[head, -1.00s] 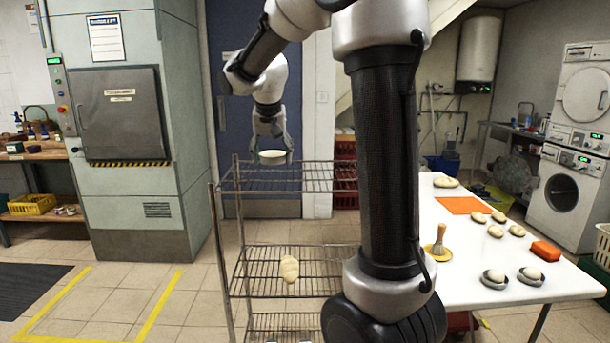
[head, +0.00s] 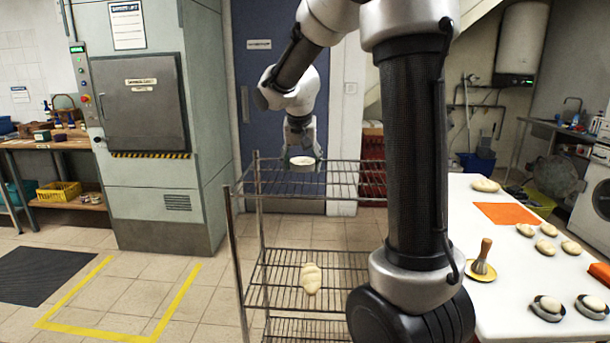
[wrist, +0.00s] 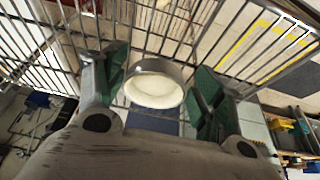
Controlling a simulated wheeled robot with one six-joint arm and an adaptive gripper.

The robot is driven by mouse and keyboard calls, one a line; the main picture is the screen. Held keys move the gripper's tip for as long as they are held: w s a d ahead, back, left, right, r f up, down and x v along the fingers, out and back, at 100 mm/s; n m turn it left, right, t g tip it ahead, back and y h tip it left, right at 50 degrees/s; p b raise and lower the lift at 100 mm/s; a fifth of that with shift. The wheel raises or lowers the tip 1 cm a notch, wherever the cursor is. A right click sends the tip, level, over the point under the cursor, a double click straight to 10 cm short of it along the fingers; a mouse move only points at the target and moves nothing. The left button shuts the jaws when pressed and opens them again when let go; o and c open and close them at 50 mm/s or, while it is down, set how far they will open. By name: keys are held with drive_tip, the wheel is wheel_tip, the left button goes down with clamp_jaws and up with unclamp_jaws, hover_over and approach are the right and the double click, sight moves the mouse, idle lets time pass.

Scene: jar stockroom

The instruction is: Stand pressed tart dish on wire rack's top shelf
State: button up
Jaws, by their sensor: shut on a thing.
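The tart dish (head: 302,164) is a small grey round dish with pale dough inside. My gripper (head: 302,158) is shut on it and holds it level at the wire rack's top shelf (head: 345,188). In the wrist view the dish (wrist: 155,90) sits between the two green-padded fingers, with the shelf's wires around it. I cannot tell whether the dish's base touches the wires. The right part of the wire rack (head: 236,262) is hidden behind my arm.
The top shelf looks otherwise empty. A pale braided loaf (head: 311,278) lies on the shelf below.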

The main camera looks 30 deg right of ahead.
sight(302, 171)
drive_tip(key=shift+f, duration=1.85)
drive_tip(key=shift+f, duration=0.1)
drive_tip(key=o, duration=1)
drive_tip(key=shift+o, duration=0.2)
drive_tip(key=v, duration=1.2)
drive_tip(key=s+a+f+n+y, duration=0.1)
drive_tip(key=s+f+n, duration=0.1)
drive_tip(key=s, duration=1.1)
drive_tip(key=s+a+f+n+y, duration=0.1)
drive_tip(key=s+f+n, duration=0.2)
drive_tip(key=s, duration=1)
drive_tip(key=shift+a+f+n+y, duration=0.15)
drive_tip(key=shift+a+n+y, duration=0.2)
drive_tip(key=shift+n, duration=0.55)
